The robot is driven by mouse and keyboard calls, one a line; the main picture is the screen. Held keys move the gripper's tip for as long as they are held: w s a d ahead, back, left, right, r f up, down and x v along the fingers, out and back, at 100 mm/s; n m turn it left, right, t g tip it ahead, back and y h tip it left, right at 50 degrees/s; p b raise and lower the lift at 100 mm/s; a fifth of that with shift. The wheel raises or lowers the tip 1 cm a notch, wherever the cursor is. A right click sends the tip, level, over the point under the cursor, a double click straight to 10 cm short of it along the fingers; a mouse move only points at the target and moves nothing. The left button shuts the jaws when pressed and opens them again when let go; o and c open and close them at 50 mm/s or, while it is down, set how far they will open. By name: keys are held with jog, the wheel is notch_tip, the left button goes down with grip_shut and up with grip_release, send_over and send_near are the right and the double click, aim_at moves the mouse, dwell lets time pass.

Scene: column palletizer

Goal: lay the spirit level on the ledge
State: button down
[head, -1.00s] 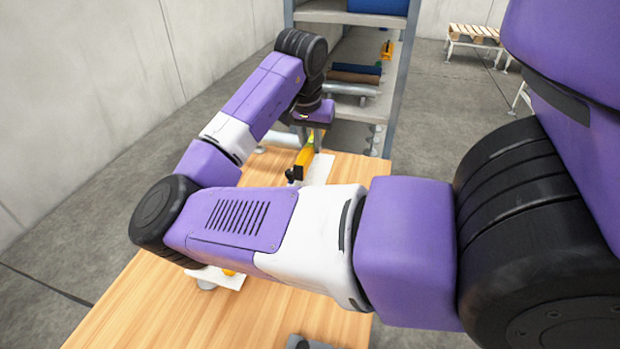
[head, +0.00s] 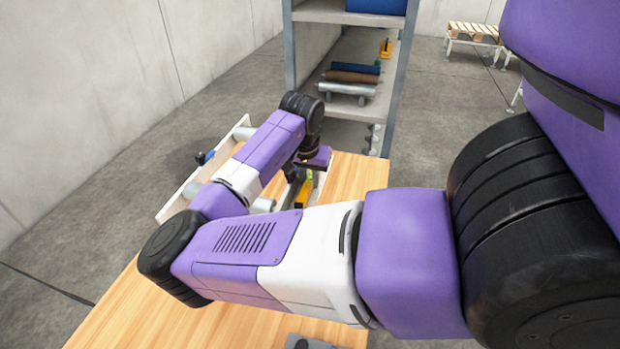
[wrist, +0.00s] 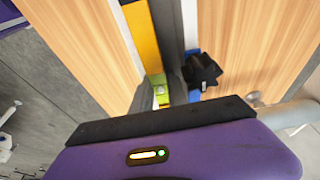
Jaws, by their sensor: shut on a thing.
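The spirit level (head: 303,193) is yellow with a green vial end. It also shows in the wrist view (wrist: 141,35), running away from the palm. My gripper (wrist: 172,86) is shut on it near the vial end. In the head view the level is low over the far part of the wooden table; I cannot tell whether it touches anything. A pale board (head: 174,205) with grey cylinders on its side is tilted beyond the table's left edge. It may be the ledge; I cannot tell. My arm hides part of it.
A black star-shaped knob (wrist: 203,72) and a blue strip are right beside the grip. A rack (head: 345,130) with rolls stands behind the table. The wooden table top (head: 355,176) is bare at right.

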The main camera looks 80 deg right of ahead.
jog(key=c, duration=1.6)
grip_release()
